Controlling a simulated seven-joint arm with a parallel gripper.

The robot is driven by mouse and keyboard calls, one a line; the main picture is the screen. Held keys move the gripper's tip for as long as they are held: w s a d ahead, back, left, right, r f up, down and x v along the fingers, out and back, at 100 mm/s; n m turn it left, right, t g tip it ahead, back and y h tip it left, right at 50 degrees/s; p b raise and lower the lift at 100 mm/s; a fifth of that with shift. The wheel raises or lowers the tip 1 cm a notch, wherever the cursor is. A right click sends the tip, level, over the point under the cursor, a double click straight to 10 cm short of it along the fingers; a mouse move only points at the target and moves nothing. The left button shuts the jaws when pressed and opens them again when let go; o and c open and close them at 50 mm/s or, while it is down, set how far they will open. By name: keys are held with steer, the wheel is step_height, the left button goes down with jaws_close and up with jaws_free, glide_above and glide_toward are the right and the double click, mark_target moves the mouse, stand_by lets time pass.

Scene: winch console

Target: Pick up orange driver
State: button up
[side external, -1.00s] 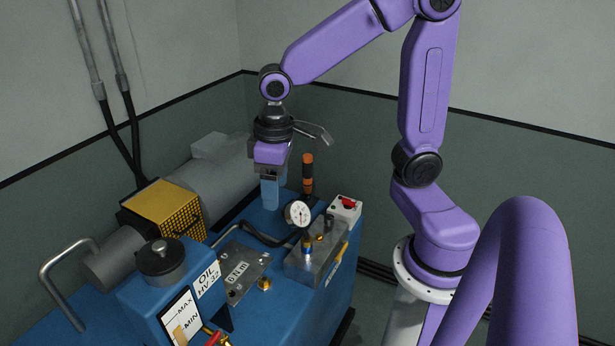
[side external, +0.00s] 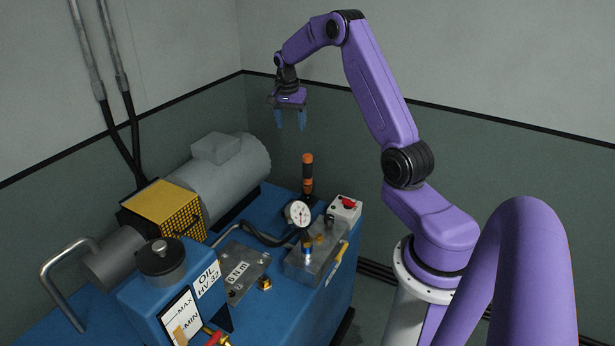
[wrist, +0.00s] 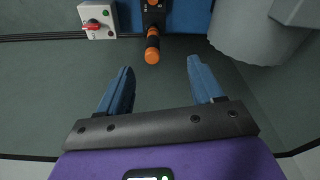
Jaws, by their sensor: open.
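The orange driver (side external: 307,172), with an orange and black handle, stands upright at the back edge of the blue console, near the white switch box. The driver also shows in the wrist view (wrist: 152,47) at the top, beyond the fingertips and roughly between them. My gripper (side external: 290,128) is open and empty, in the air above and behind the driver. In the wrist view my gripper's (wrist: 158,64) two blue fingers are spread apart, with nothing between them. The driver's lower end is hard to make out.
A white box with a red switch (side external: 345,208) stands right of the driver. A pressure gauge (side external: 298,213) on a metal block (side external: 310,262) stands in front of it. A large grey motor (side external: 222,175) lies to the left. The wall is behind; the air around my gripper is clear.

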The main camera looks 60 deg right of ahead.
mark_target(307, 155)
steer(key=s+d+f+m, duration=0.2)
steer(key=d, duration=0.4)
steer(key=f, duration=0.3)
steer(key=d+f, duration=0.1)
steer(key=f, duration=0.7)
steer(key=shift+d+f, duration=0.2)
steer(key=shift+d, duration=0.2)
steer(key=shift+w+d+f, duration=0.15)
steer(key=shift+f, duration=1.2)
steer(key=shift+w+d+f, duration=0.15)
steer(key=shift+f, duration=1.15)
steer(key=shift+c, duration=0.3)
